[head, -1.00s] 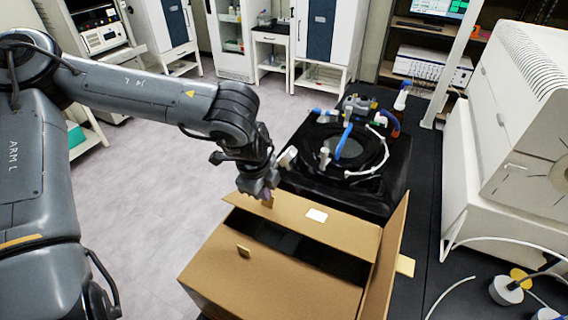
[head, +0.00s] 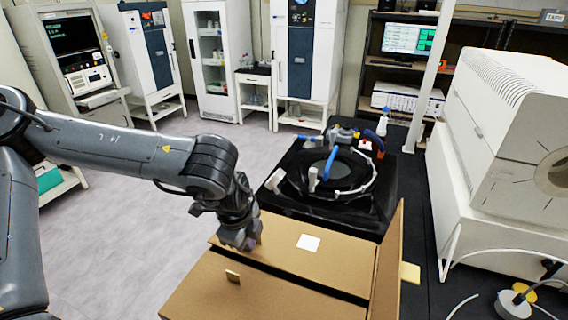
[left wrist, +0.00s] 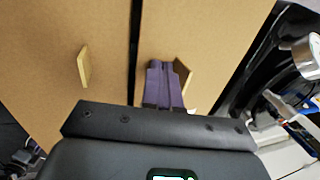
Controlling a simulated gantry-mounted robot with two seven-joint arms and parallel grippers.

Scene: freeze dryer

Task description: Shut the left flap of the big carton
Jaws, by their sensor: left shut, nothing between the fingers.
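The big brown carton (head: 215,303) stands at the bottom of the head view. Its far flap (head: 340,262), with a white label, lies nearly flat. Its near flap (head: 270,297) lies flat with a small tab (head: 232,276). A narrow dark gap separates them. I cannot tell which one is the left flap. My left gripper (head: 242,242) is shut and empty at the left end of the far flap. The right gripper is not in view.
Another carton flap (head: 387,262) stands up on the right with a yellowish tab (head: 410,272). A black device with tubes (head: 340,180) stands just behind the carton. A white machine (head: 490,150) stands on the right. The floor on the left is clear.

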